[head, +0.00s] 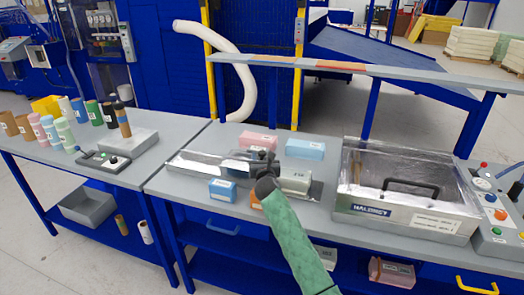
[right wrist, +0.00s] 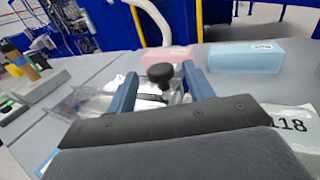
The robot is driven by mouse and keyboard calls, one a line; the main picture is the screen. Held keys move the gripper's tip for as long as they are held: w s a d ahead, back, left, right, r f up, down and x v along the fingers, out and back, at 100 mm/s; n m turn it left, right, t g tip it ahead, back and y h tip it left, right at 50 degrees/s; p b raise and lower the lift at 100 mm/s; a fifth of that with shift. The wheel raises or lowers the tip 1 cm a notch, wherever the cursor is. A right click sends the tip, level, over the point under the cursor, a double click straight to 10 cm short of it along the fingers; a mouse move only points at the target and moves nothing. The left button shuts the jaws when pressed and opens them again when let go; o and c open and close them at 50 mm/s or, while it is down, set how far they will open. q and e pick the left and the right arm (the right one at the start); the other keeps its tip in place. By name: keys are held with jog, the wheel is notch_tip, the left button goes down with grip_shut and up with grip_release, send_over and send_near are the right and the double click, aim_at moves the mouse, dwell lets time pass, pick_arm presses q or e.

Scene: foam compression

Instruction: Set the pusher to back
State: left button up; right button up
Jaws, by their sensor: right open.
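The pusher device is a clear and metal tray (head: 205,166) lying on the grey table, with a metal block (head: 295,182) at its right end. My right gripper (head: 262,158) is over the middle of this device and hides part of it. In the right wrist view, the black round knob (right wrist: 160,74) of the pusher stands between the two blue fingers of my right gripper (right wrist: 160,82). The fingers are apart and a gap shows on both sides of the knob. Whether they are level with the knob is hard to tell. My left gripper is not in view.
Pink (head: 258,140) and blue (head: 305,149) foam blocks lie behind the device. A small blue block (head: 222,190) lies in front. A clear-lidded machine (head: 405,215) stands to the right, beside a button panel (head: 497,215). Several coloured rolls (head: 66,134) stand on the left table.

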aim_at(262, 155)
jog(key=w, duration=0.2)
jog(key=shift+w+a+f, duration=0.1)
jog(key=shift+w+a, duration=0.05)
jog(key=shift+w, duration=0.15)
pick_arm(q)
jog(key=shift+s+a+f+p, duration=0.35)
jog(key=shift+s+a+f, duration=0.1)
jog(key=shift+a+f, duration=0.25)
pick_arm(e)
jog(key=shift+w, duration=0.5)
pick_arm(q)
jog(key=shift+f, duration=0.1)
pick_arm(e)
grip_shut()
